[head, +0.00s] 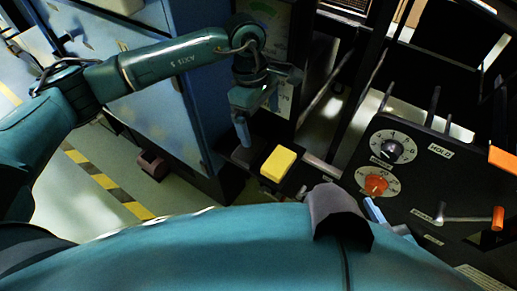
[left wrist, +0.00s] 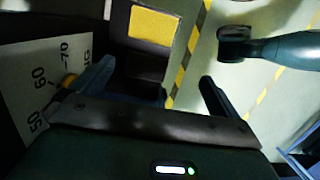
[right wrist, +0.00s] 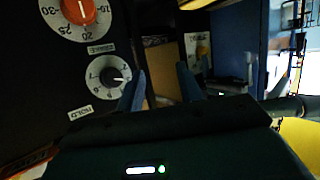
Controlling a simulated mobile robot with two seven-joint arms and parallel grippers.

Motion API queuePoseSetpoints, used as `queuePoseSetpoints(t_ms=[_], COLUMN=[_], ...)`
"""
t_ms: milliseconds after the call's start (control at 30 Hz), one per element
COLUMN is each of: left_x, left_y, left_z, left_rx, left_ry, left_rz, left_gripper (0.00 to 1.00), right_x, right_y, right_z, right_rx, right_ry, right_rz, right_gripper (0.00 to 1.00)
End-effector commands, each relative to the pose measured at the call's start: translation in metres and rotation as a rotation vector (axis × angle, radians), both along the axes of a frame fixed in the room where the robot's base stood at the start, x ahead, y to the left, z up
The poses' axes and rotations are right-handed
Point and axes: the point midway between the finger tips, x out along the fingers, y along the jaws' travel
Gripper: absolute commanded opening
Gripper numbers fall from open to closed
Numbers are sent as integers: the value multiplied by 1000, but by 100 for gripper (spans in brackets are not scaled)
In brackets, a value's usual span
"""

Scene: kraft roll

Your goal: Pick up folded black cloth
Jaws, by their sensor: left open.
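I cannot make out the folded black cloth for sure; several dark surfaces blend together in the dim light. My left gripper (head: 258,114) is open and empty, pointing down, above and left of a yellow block. In the left wrist view its two fingers (left wrist: 158,74) are wide apart with nothing between them. My right gripper (right wrist: 161,72) is open in the right wrist view, its fingers apart before a dark panel with dials.
The yellow block (head: 278,163) lies on a dark ledge and also shows in the left wrist view (left wrist: 152,26). A black control panel (head: 440,180) with a white dial, an orange dial and an orange-tipped lever is at right. A blue cabinet (head: 150,95) stands behind my left arm.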

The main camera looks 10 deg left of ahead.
Motion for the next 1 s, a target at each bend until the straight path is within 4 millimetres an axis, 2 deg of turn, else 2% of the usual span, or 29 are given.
queuePoseSetpoints(t_ms=[33, 100, 200, 333, 500, 633, 867, 1000], left_x=[10, 18, 21, 21, 21, 21, 20, 20], left_y=[16, 30, 38, 38, 37, 37, 36, 36], left_z=[-1, 2, -4, -29, -65, -82, -96, -122], left_rx=[68, 131, 166, 167, 164, 163, 162, 161], left_ry=[-35, -59, -71, -71, -69, -70, -70, -70], left_rz=[-10, -18, -24, -24, -23, -23, -23, -23], left_gripper=[100, 100, 100, 100, 100, 100, 100, 100], right_x=[-1, -1, 0, 3, 11, 13, 14, 12], right_y=[1, 1, 2, 7, 10, 13, 17, 22], right_z=[-5, -5, -10, -25, -26, -22, -19, -22], right_rx=[2, 3, -4, -33, -31, -24, -17, -9], right_ry=[-6, -10, -15, -25, -179, -267, -342, -440], right_rz=[2, 4, 11, 33, 38, 49, 63, 88], right_gripper=[36, 36, 36, 36, 36, 36, 36, 36])
